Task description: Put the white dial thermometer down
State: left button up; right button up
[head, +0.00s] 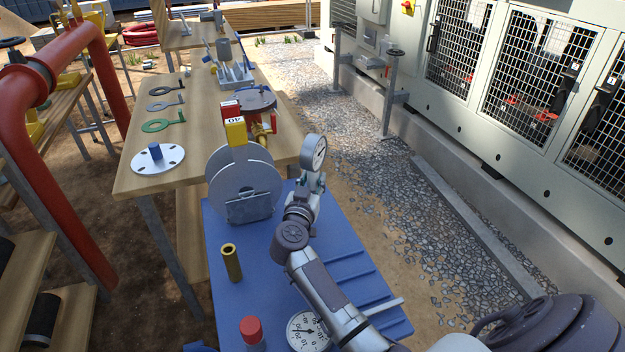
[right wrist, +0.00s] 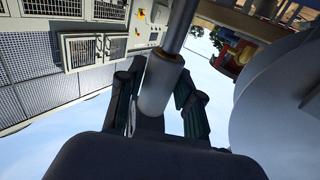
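A dial thermometer (head: 314,152) with a white face and a grey metal case stands up from the fingers of my right gripper (head: 312,184), above the right edge of the blue work surface (head: 285,258). In the right wrist view, my right gripper (right wrist: 160,105) has its dark fingers on either side of the thermometer's grey metal stem (right wrist: 159,83). The dial is out of that view. Another white-faced dial (head: 307,331) lies on the blue surface at the bottom, partly hidden by my right arm. My left gripper does not show.
A grey disc on a stand (head: 244,185), a brass tube (head: 231,263) and a red-capped bottle (head: 252,331) are on the blue surface. A wooden table (head: 130,183) with a flange (head: 158,159) adjoins it. Ribbed blue surface right of my arm is mostly bare.

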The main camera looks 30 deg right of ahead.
jog(key=shift+o, duration=1.3)
jog(key=shift+r, duration=0.1)
jog(key=v, duration=1.2)
